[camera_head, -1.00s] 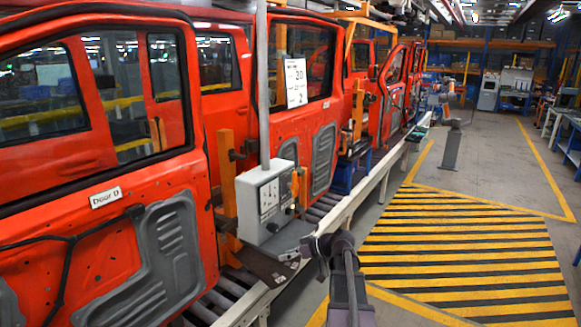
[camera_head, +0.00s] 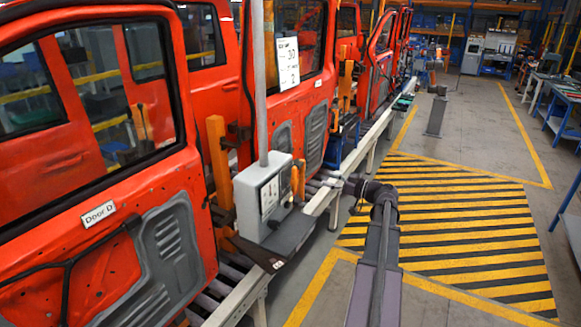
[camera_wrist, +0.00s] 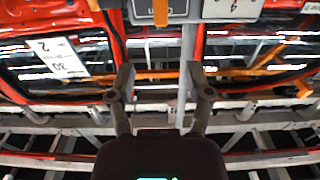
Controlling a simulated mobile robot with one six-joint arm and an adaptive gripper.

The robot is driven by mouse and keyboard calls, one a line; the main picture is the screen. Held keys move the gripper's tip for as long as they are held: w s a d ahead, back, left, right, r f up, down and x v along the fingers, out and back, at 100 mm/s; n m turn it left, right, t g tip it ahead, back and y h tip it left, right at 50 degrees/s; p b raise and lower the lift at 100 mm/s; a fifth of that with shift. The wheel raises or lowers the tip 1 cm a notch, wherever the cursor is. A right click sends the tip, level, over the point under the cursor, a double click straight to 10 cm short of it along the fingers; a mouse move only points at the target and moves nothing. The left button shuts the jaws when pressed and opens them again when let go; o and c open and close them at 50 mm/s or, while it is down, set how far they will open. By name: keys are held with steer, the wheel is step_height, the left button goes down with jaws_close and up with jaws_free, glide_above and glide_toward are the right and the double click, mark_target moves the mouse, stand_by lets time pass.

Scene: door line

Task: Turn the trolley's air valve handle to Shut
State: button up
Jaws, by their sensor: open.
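In the wrist view, which is upside down, the box's pale panel (camera_wrist: 205,8) shows at the top edge. An orange handle (camera_wrist: 160,12) lies against it near an Open label; most of the handle is cut off by the frame edge. An orange piece also shows at the box's right side in the head view (camera_head: 297,178). My gripper (camera_wrist: 162,76) is open and empty, its fingers apart from the handle.
Red car doors (camera_head: 110,170) stand in a line at left. The rail (camera_head: 335,190) runs alongside. A striped floor area (camera_head: 450,220) at right is free.

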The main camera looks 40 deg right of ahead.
mark_target(296, 171)
steer(key=shift+w, duration=0.15)
steer(key=shift+x, duration=6.8)
steer(key=shift+a, duration=0.1)
jaws_close()
